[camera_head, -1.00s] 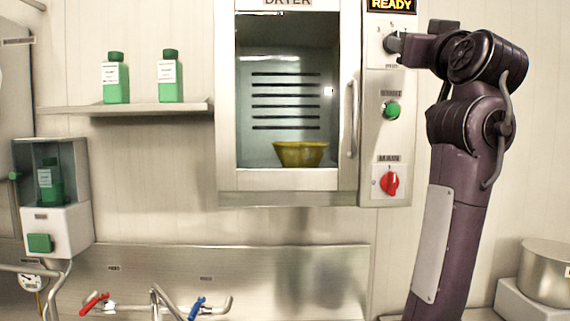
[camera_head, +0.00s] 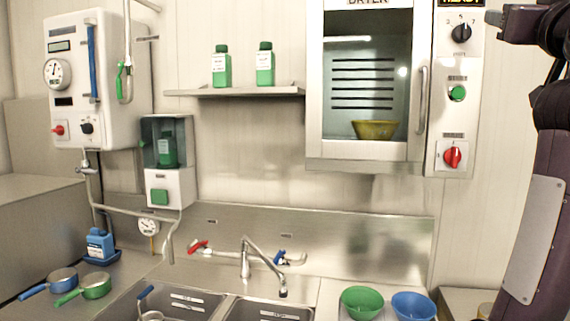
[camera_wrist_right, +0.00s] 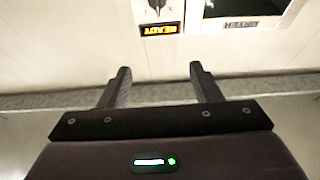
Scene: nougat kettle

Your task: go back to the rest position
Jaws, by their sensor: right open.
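My right arm (camera_head: 545,210) stands at the right edge of the head view, its gripper cut off at the top right. In the right wrist view my right gripper (camera_wrist_right: 158,88) has its two fingers well apart with nothing between them. It faces the pale wall, and the READY display (camera_wrist_right: 161,30) shows beyond it. My left gripper is in neither view. The dryer (camera_head: 367,85) hangs on the wall with its door closed, and a yellow bowl (camera_head: 375,129) sits inside behind the glass. Its panel has a black dial (camera_head: 461,33), a green button and a red knob (camera_head: 452,157).
A steel sink (camera_head: 180,302) with a faucet (camera_head: 246,262) lies below. A green bowl (camera_head: 362,302) and a blue bowl (camera_head: 413,306) stand right of it. A shelf (camera_head: 235,92) holds two green bottles.

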